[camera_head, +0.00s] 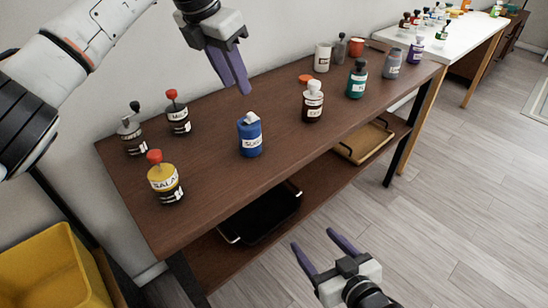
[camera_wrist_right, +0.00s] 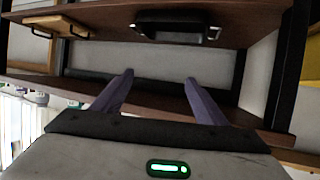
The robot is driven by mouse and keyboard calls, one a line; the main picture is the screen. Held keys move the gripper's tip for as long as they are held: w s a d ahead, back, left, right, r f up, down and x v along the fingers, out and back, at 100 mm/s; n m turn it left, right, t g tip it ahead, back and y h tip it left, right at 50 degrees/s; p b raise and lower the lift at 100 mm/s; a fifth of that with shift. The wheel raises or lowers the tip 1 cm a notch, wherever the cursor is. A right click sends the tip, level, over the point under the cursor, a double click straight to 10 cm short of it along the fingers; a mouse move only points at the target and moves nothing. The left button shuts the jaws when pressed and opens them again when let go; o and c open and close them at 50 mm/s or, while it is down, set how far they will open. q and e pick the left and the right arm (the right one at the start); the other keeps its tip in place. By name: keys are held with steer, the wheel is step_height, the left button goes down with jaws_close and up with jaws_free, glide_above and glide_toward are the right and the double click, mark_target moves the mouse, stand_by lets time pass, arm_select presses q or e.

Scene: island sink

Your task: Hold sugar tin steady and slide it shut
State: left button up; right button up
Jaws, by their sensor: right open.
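The sugar tin (camera_head: 250,140) is a blue canister with a white label, upright near the middle of the brown table. A white piece sits at its top; whether it is fully shut is too small to tell. My left gripper (camera_head: 236,88) hangs above and behind the tin, apart from it, with its purple fingers pointing down; the fingers overlap, so their gap is unclear. My right gripper (camera_head: 312,239) is open and empty, in front of the table and away from the tin. Its spread fingers also show in the right wrist view (camera_wrist_right: 159,78), facing the shelf.
A yellow-labelled jar with red lid (camera_head: 165,178) stands left of the tin, and a dark jar with white lid (camera_head: 313,103) to its right. More bottles stand around. A black tray (camera_head: 232,237) and a wooden tray (camera_head: 346,153) lie on the lower shelf. Bare tabletop surrounds the tin.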

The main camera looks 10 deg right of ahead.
steer(key=w+a+r+n+t+y, duration=0.1)
steer(key=w+a+r+t+y, duration=0.15)
steer(key=w+r, duration=0.85)
steer(key=n+y, duration=0.1)
steer(key=y, duration=0.1)
glide_toward(256, 143)
steer(key=shift+t, duration=0.25)
steer(key=x, duration=1)
steer(key=shift+w+a+f, duration=0.2)
steer(key=shift+w+a, duration=0.1)
steer(key=c, duration=1.2)
steer(key=shift+c, duration=0.2)
